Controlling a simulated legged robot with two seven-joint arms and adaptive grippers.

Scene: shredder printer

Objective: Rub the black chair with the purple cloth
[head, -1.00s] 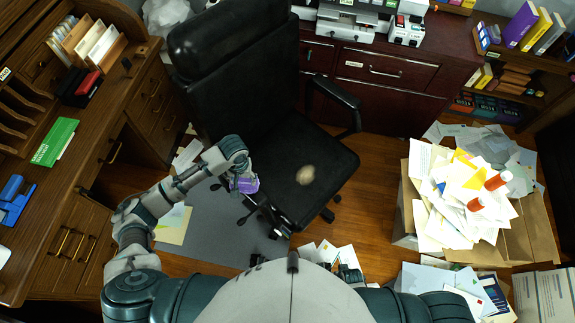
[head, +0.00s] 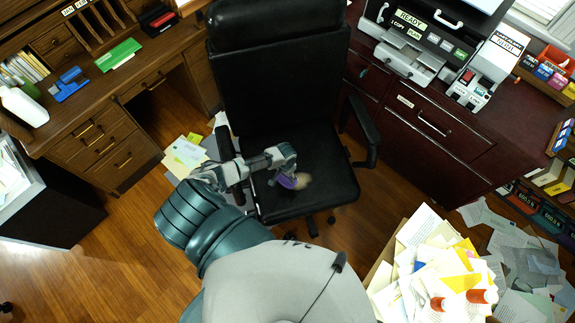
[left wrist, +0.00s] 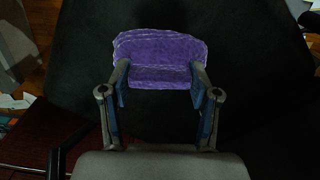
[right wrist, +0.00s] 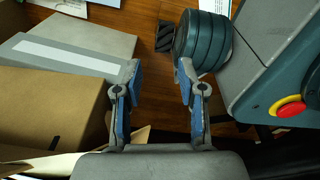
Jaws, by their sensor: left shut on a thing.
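The black chair (head: 275,65) stands in the middle of the head view, its seat facing up. A tan smudge (head: 305,181) marks the seat. My left gripper (head: 289,177) is over the seat, shut on the folded purple cloth (head: 287,183). The cloth is at the smudge's left edge and partly hidden by the gripper. In the left wrist view the cloth (left wrist: 160,55) spans both fingers against the dark seat; I cannot tell whether it presses on it. My right gripper (right wrist: 160,80) is open and empty in the right wrist view, near cardboard and the floor.
A wooden desk (head: 150,85) stands left of the chair. A dark red cabinet (head: 430,135) with machines on top stands to the right. A box heaped with papers (head: 440,270) is at lower right. The chair's right armrest (head: 360,130) rises beside the seat.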

